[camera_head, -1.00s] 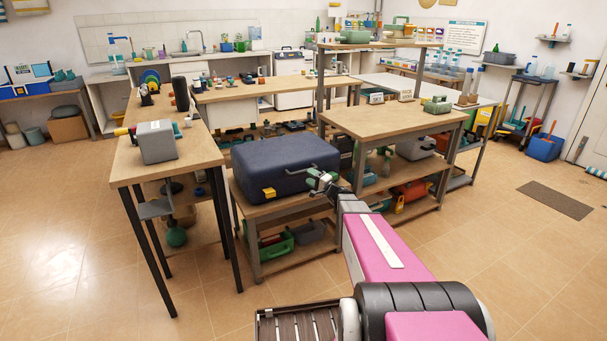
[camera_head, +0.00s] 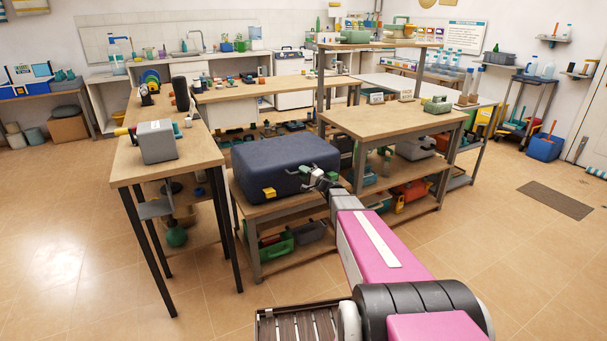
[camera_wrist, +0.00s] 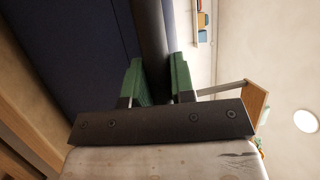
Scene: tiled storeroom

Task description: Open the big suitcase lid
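The big suitcase (camera_head: 285,165) is dark navy, with a yellow latch (camera_head: 269,193) on its front face. It lies shut on a low wooden table. My gripper (camera_head: 316,178) is at its right front edge. In the wrist view the two green fingers (camera_wrist: 160,80) stand on either side of a dark bar-like part (camera_wrist: 150,35), beside the navy suitcase surface (camera_wrist: 80,50). I cannot tell whether both fingers press on that part. The fingertips are partly hidden.
The low table (camera_head: 262,212) has a lower shelf with a green crate (camera_head: 277,248). A taller table (camera_head: 200,152) with a grey box (camera_head: 157,141) stands at the left. A wooden shelf table (camera_head: 385,121) stands behind at the right. The floor in front is clear.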

